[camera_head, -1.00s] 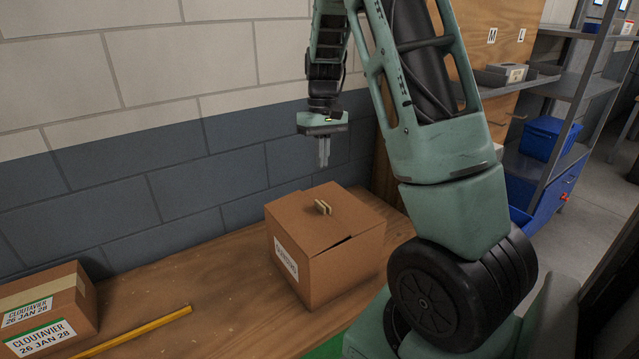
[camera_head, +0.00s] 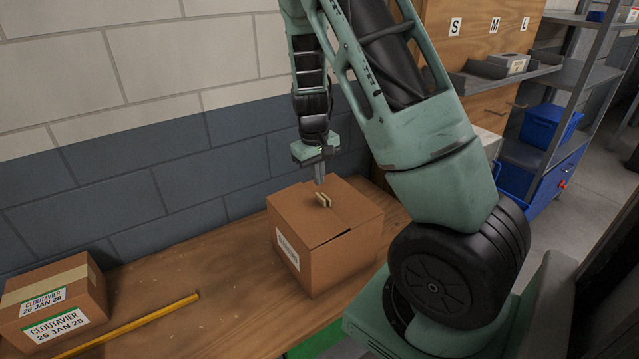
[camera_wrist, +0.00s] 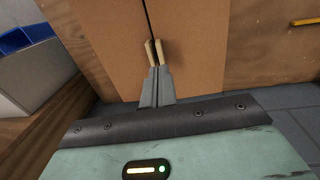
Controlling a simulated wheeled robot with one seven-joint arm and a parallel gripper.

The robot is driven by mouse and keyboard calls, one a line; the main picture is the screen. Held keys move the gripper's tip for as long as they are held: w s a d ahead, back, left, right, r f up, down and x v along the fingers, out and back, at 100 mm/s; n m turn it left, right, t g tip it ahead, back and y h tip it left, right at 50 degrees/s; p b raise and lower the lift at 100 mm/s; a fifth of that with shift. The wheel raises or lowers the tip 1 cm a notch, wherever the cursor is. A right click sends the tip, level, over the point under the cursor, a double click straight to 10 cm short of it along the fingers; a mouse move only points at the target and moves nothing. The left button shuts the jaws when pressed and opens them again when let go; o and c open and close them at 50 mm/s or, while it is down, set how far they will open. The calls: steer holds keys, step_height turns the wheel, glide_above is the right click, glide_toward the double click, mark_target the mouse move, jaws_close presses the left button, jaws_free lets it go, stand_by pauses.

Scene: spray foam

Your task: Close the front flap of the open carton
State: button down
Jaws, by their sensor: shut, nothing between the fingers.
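The brown carton (camera_head: 345,262) stands on the wooden bench with a white label on its left side. Its top flaps lie nearly flat, and a narrow dark gap shows along the near top edge.
A taped, labelled carton (camera_head: 52,303) sits at the left of the bench (camera_head: 190,325). A yellow stick (camera_head: 130,325) lies beside it. The block wall (camera_head: 180,185) is close behind. A shelf with blue bins (camera_head: 548,128) stands at the right.

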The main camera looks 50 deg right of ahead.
mark_target(321, 196)
steer(key=shift+d+f+p, duration=0.15)
steer(key=shift+f+p, duration=0.35)
steer(key=shift+f, duration=1.45)
